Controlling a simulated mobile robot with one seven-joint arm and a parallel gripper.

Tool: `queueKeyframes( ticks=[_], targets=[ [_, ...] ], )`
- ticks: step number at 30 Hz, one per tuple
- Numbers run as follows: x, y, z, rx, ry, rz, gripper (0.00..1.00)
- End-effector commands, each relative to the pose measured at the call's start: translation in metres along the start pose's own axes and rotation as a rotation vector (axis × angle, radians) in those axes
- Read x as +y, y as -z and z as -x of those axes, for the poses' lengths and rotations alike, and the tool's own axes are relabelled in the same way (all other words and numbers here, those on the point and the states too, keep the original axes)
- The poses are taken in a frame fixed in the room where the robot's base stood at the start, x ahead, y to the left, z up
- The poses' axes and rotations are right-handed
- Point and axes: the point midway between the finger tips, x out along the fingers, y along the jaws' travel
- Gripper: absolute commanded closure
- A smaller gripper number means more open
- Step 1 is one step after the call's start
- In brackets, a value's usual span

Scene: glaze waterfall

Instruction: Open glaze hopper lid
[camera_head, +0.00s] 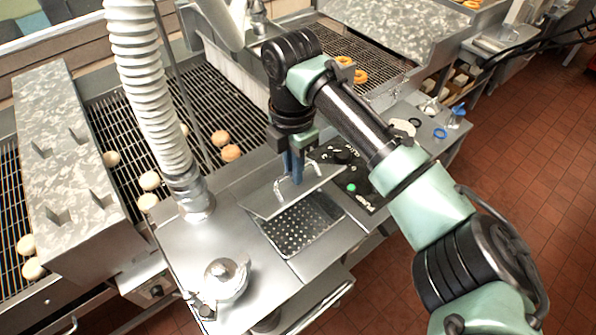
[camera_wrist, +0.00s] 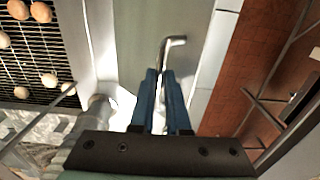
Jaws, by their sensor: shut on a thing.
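The glaze hopper lid (camera_head: 258,205) is a flat metal plate with a bent bar handle, in the middle of the head view. It is raised and tilted, and part of the hopper opening with its perforated screen (camera_head: 303,228) shows in front of it. My gripper (camera_head: 292,178) is above the lid with its blue fingers shut on the lid handle (camera_head: 281,192). In the wrist view the blue fingers of my gripper (camera_wrist: 163,78) close around the handle (camera_wrist: 171,42), whose bent end sticks out past the tips. Part of the handle is hidden by the fingers.
A white ribbed hose (camera_head: 150,90) stands left of the hopper. A metal pot (camera_head: 224,280) sits on the steel top at front left. A control panel with a green button (camera_head: 351,188) is to the right. Conveyor grids with doughnuts (camera_head: 230,153) lie behind.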

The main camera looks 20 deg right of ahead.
Motion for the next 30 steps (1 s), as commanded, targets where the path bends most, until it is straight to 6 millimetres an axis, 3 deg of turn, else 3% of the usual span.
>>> queueKeyframes(
  ticks=[30],
  targets=[
    [0.047,0.000,0.025,0.000,-0.001,0.001,1.00]
  ],
)
